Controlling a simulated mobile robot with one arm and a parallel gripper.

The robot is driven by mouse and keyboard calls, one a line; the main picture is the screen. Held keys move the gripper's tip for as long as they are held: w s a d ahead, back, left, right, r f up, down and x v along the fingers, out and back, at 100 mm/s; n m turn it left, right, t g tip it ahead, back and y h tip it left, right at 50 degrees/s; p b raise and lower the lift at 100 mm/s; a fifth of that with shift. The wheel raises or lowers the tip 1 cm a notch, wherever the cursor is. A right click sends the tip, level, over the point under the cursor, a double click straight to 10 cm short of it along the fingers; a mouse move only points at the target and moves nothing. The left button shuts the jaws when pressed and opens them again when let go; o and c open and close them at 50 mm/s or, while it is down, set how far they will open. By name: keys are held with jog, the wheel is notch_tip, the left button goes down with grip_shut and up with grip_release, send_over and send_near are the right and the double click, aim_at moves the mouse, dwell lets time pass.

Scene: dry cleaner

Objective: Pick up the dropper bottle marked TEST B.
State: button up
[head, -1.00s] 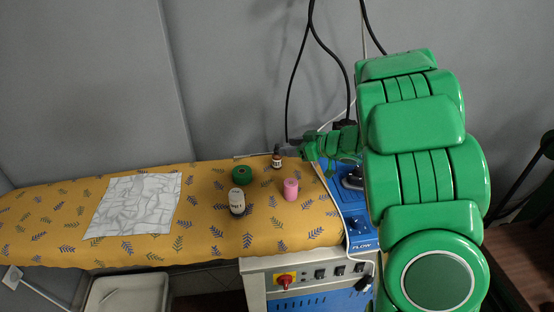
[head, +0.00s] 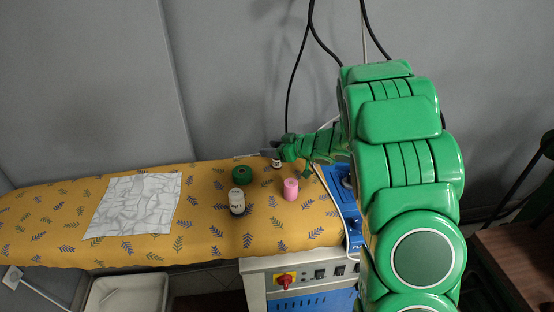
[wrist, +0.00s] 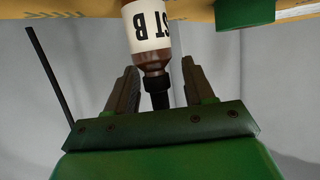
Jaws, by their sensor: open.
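The dropper bottle marked TEST B is small and brown with a white label and dark cap. In the wrist view the bottle (wrist: 150,45) appears upside down, with "ST B" legible, its neck and cap between my two fingers. A gap shows on each side of it. My gripper (wrist: 161,68) is open around the bottle's upper part and not closed on it. In the head view the bottle (head: 276,164) stands at the back of the patterned board, partly hidden by my gripper (head: 280,150).
A grey-white cloth (head: 135,205) lies at left. A wall is behind; a blue unit (head: 345,205) is at right.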

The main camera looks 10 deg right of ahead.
grip_shut()
dwell(0.3)
